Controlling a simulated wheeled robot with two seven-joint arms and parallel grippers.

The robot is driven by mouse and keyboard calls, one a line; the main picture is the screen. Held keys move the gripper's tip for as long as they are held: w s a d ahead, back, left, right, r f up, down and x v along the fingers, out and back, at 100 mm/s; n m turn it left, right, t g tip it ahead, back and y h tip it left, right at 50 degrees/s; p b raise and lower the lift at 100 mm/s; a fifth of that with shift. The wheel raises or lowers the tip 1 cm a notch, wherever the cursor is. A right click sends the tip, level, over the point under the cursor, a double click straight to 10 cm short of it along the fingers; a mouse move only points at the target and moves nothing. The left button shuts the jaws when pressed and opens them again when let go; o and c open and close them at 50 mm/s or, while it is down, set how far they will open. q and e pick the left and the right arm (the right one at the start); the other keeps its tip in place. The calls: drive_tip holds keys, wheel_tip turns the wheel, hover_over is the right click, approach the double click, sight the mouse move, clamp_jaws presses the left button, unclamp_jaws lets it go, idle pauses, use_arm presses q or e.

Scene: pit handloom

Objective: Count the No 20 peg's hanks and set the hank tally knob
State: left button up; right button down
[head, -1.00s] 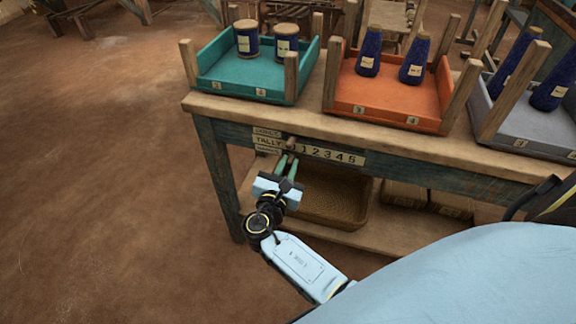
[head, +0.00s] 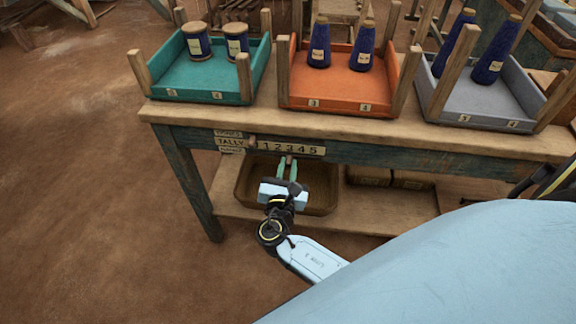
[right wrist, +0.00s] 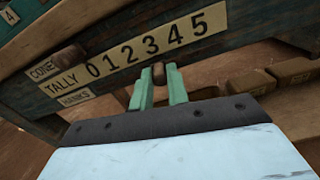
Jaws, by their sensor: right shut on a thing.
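The tally strip (head: 288,148) is fixed to the front edge of the bench, with a row of numbers from 0 to 5; it also shows close up in the right wrist view (right wrist: 150,47). Its labels read CONES above and HANKS below. My right gripper (head: 287,160) is shut on the hank tally knob (right wrist: 158,74), a small brown knob under the strip, roughly below the 3. The cones knob (right wrist: 66,56) sits above the strip at its left end, near the 0. No peg or hanks show. My left gripper is out of view.
A teal tray (head: 205,92) with two spools, an orange tray (head: 335,97) with two blue cones and a grey tray (head: 480,108) with more cones stand on the bench. A brown basket (head: 322,205) is on the shelf below. Floor at left is clear.

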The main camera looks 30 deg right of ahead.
drive_tip(key=c, duration=1.3)
unclamp_jaws()
drive_tip(key=shift+c, duration=0.2)
drive_tip(key=shift+s+a, duration=0.15)
drive_tip(key=shift+s, duration=0.05)
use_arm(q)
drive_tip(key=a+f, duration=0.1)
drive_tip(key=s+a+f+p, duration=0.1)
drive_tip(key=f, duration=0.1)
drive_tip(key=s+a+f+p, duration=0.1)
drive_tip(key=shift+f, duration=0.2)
use_arm(e)
drive_tip(key=v, duration=1.2)
drive_tip(key=shift+s+a, duration=0.3)
